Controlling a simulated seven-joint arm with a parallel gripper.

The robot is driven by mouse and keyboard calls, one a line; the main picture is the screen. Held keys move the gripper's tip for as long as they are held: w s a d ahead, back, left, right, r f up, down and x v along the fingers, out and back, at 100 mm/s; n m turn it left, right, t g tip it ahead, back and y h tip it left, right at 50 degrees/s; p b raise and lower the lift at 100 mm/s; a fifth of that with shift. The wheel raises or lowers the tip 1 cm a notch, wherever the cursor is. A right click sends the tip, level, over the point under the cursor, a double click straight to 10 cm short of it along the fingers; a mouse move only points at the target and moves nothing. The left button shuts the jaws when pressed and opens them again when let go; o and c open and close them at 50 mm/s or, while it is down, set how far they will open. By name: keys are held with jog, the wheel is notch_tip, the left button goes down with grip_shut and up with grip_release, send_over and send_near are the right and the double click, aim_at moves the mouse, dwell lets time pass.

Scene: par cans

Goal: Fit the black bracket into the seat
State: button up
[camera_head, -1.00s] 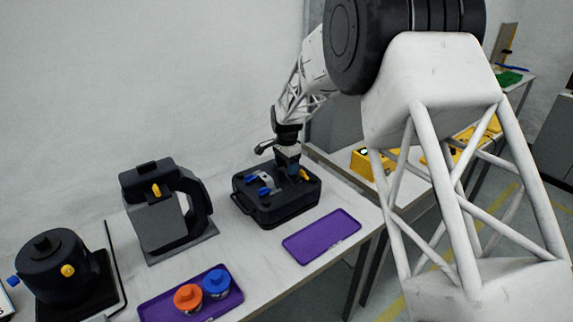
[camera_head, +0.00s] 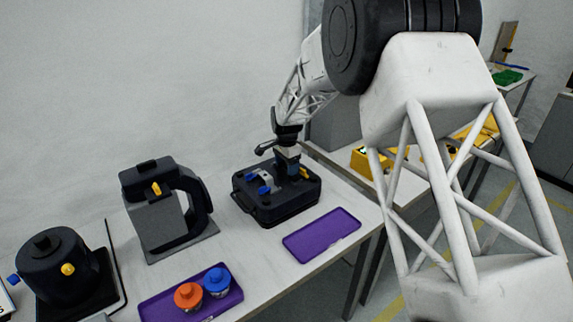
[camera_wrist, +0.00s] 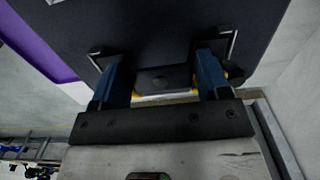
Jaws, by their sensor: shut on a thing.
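The black case-like fixture (camera_head: 278,214) stands on the bench with a light grey part and blue pieces on its top. My gripper (camera_head: 290,169) points down over the back right of its top. In the wrist view, the two blue fingers of my gripper (camera_wrist: 162,66) stand on either side of a dark piece, which I take to be the black bracket (camera_wrist: 160,79). The gripper is shut on it. The dark fixture surface (camera_wrist: 160,25) fills the view beyond the fingertips. The seat cannot be made out, and I cannot tell whether the bracket touches it.
An empty purple tray (camera_head: 322,235) lies in front of the fixture. Another purple tray (camera_head: 160,309) holds an orange-topped jar (camera_head: 187,296) and a blue-topped jar (camera_head: 217,282). A black C-shaped stand (camera_head: 165,212) and a round black pot (camera_head: 55,265) stand to the left.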

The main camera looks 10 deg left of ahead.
jog(key=shift+f, duration=0.3)
jog(key=o, duration=1.1)
jog(key=shift+r, duration=0.1)
jog(key=shift+r, duration=3.8)
jog(key=shift+d+r, duration=0.1)
